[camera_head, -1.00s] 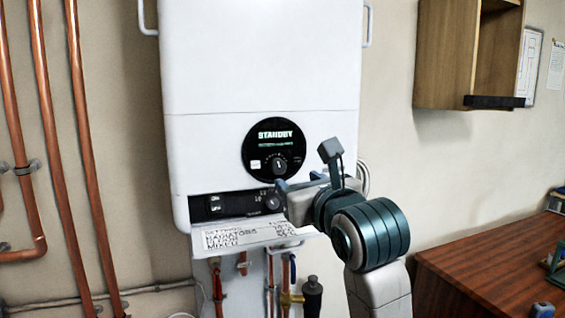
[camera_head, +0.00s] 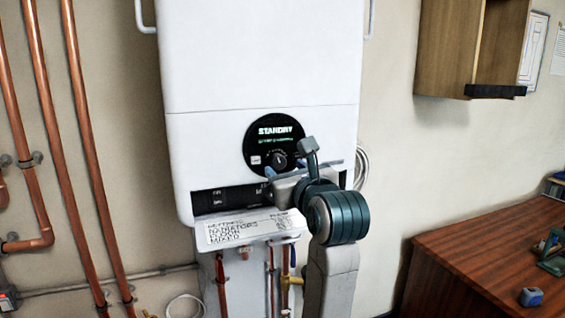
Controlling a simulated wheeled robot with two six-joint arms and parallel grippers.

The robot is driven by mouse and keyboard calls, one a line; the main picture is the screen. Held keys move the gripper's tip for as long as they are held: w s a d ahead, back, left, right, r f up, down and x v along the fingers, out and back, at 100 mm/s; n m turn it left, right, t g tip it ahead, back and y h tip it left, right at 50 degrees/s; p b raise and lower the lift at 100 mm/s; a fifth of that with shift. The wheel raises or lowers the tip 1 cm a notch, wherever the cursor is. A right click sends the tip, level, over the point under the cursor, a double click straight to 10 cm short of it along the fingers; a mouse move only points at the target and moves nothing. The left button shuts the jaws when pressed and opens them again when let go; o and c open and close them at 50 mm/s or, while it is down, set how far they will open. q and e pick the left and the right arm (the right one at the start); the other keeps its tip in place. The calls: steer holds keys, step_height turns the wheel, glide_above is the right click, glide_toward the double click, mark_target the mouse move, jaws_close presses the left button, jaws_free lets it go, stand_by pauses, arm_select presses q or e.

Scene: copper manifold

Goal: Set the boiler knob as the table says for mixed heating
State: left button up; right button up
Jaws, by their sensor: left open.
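The white boiler (camera_head: 262,60) hangs on the wall, with a round black display (camera_head: 262,135) reading STANDBY. A small dark knob (camera_head: 279,161) sits low on that display; its exact setting is too small to read. Below the boiler, a white flap (camera_head: 250,230) carries the printed table, with rows for radiators, floor and mixed; its values are not legible. My left gripper (camera_head: 284,170) is open, its blue fingers close to the knob at its lower edge. I cannot tell whether they touch it. My right gripper is not in view.
A dark strip with switches (camera_head: 215,198) runs below the display; my gripper hides its right end. Copper pipes (camera_head: 85,150) run up the left wall. A wooden desk (camera_head: 480,260) with small items stands at right, below a wall cabinet (camera_head: 470,45).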

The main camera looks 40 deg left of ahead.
mark_target(280, 164)
arm_select(q)
steer(key=shift+p+x, duration=0.35)
steer(key=shift+x, duration=1.2)
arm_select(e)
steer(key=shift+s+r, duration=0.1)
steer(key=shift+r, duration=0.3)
arm_select(q)
steer(key=shift+c, duration=0.4)
steer(key=c, duration=0.9)
steer(key=m+p, duration=0.1)
steer(key=m, duration=0.2)
steer(key=shift+r+p, duration=0.1)
steer(key=shift+p, duration=0.25)
steer(key=shift+m, duration=0.3)
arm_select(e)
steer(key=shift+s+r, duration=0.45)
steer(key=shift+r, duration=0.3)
